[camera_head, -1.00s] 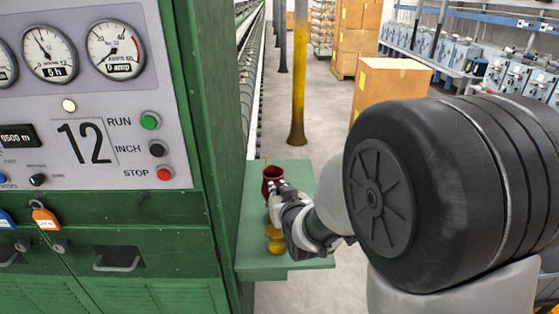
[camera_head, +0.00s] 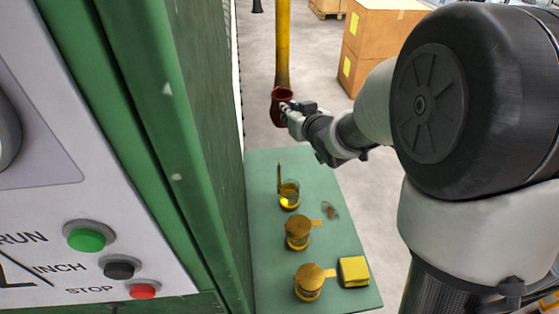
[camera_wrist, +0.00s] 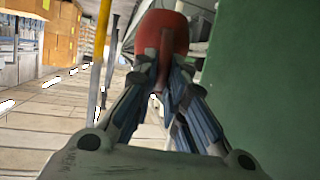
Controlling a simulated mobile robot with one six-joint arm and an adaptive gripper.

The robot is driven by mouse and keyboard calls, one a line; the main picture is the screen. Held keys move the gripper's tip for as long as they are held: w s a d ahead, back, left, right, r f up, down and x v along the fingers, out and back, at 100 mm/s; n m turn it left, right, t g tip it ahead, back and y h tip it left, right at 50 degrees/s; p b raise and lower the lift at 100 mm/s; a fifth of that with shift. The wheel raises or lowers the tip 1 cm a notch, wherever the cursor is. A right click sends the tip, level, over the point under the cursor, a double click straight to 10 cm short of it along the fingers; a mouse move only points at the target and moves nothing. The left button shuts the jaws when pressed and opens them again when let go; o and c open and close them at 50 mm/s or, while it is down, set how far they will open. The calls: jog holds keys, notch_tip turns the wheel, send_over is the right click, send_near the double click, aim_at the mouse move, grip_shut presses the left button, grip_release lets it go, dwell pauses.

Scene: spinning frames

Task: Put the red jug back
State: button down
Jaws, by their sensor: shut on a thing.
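The red jug (camera_head: 282,104) is held in my gripper (camera_head: 287,112), beyond the far edge of the green shelf (camera_head: 262,240) in the head view. The jug looks upright, its dark open mouth facing up. In the wrist view the jug (camera_wrist: 162,33) is at the top middle, and its handle lies between the two fingers of my gripper (camera_wrist: 163,75). The fingers are shut on the handle. Part of the jug is hidden by the fingers. I cannot tell its exact height above the shelf.
On the shelf stand a glass jar (camera_head: 290,195) with a stick in it, two yellow-lidded jars (camera_head: 298,232) and a yellow block (camera_head: 354,271). A dark stain or small flat thing (camera_head: 329,210) lies near them. A green machine (camera_head: 195,120) borders the left; a yellow post (camera_head: 283,45) stands behind.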

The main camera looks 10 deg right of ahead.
jog(key=shift+w+d+r+n+y, duration=0.1)
jog(key=shift+w+r+n+y, duration=0.45)
jog(key=shift+w+r, duration=0.2)
jog(key=shift+w+d+r+n+g+y, duration=0.15)
jog(key=shift+n+g+y, duration=0.1)
jog(key=shift+y, duration=0.15)
jog(key=shift+s+d+r+n+g+y, duration=0.1)
jog(key=shift+d+n+g+y, duration=0.1)
jog(key=shift+y, duration=0.15)
notch_tip(320, 180, down, 20)
jog(key=b, duration=0.7)
jog(key=shift+w+f, duration=0.1)
jog(key=shift+w, duration=0.05)
jog(key=c, duration=2.1)
grip_release()
jog(key=shift+f, duration=0.2)
jog(key=o, duration=0.5)
jog(key=shift+r, duration=0.1)
jog(key=shift+c, duration=0.2)
